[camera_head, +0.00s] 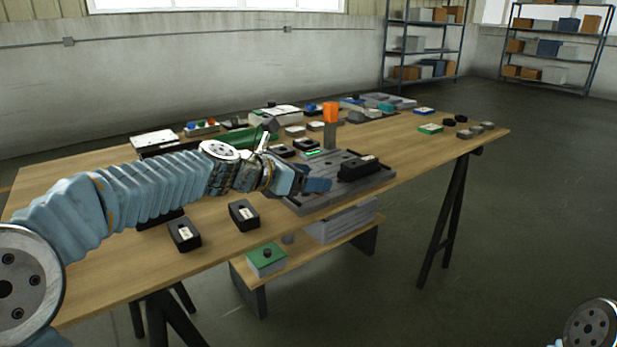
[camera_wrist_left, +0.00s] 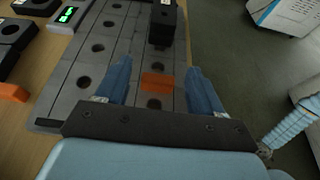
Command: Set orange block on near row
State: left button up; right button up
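My left gripper (camera_head: 318,184) reaches low over the grey slotted plate (camera_head: 308,203) on the bench. Its two blue fingers (camera_wrist_left: 160,86) are spread in the left wrist view. An orange block (camera_wrist_left: 158,82) shows between them, with gaps on both sides, over the plate's rows of round holes (camera_wrist_left: 97,47). I cannot tell its exact height above the plate. My arm hides this block in the head view. Another orange piece (camera_head: 330,112) tops a grey upright post behind the gripper. My right gripper is not in view.
A black block (camera_head: 358,168) stands on the plate, ahead of the fingers in the left wrist view (camera_wrist_left: 162,22). Black labelled blocks (camera_head: 244,215) lie along the near bench edge. A green-lit display (camera_head: 313,152) sits behind the plate.

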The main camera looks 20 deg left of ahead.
pick_arm(q)
jog(key=shift+r, duration=0.2)
jog(key=v, duration=1.2)
jog(key=shift+p, duration=0.4)
